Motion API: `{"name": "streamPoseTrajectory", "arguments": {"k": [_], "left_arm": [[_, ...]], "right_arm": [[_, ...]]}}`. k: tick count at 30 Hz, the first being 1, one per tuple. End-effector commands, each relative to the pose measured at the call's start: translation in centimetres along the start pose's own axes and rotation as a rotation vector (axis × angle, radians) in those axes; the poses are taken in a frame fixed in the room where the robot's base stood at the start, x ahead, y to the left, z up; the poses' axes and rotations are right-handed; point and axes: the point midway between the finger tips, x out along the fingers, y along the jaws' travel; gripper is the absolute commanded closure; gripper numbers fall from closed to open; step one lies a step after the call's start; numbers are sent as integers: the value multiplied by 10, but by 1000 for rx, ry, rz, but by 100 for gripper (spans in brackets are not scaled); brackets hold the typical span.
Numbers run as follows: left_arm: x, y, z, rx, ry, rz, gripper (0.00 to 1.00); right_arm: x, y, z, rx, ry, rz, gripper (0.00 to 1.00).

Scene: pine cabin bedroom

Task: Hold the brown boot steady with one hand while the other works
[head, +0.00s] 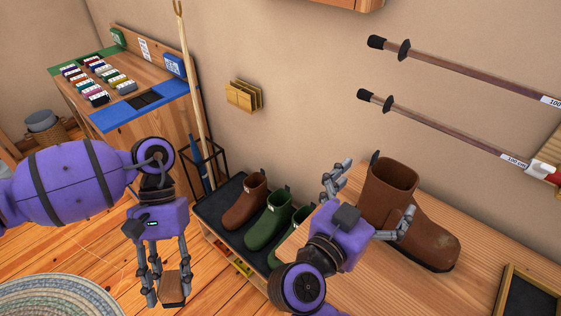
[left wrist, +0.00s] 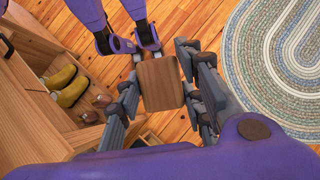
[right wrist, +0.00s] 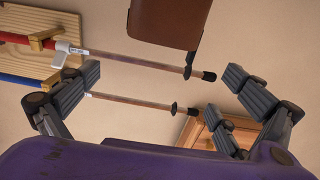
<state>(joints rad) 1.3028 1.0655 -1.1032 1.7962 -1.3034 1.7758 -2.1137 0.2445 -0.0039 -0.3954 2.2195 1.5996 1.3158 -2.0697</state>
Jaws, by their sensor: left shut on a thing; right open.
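The tall brown boot (head: 392,183) stands upright on the wooden bench at the right, its toe pointing right. Its shaft also shows at the top of the right wrist view (right wrist: 168,22). My right gripper (head: 378,188) is open at the boot's near left side, its fingers spread toward the shaft. I cannot tell whether a finger touches it. My left gripper (head: 165,287) is shut on a brown wooden block (left wrist: 161,84), held low over the floor left of the boot tray. The block's underside is hidden.
A dark tray (head: 215,207) holds a shorter brown boot (head: 246,203) and green boots (head: 267,222) left of the bench. Poles (head: 440,68) hang on the wall. A braided rug (head: 60,298) covers some floor.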

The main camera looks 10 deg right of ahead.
Motion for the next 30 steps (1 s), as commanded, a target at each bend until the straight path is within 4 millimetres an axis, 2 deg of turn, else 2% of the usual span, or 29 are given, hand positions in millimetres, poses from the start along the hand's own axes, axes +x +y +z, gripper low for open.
{"name": "streamPoseTrajectory", "arguments": {"k": [1,5,6,9,16,21,30], "left_arm": [[6,0,-3,0,-8,0,92],[13,0,-7,0,-16,0,92],[9,0,-5,0,-11,0,92],[6,0,-3,0,-7,0,92],[4,0,-2,0,-5,0,92],[4,0,-2,0,-5,0,92],[4,0,-2,0,-5,0,92]], "right_arm": [[0,1,14,-9,-1,-1,0],[1,1,38,-7,1,0,0],[13,0,32,0,6,1,0],[32,1,30,1,7,2,0],[64,0,30,2,4,0,0],[74,0,31,1,2,0,0],[76,0,31,1,2,0,1]]}}
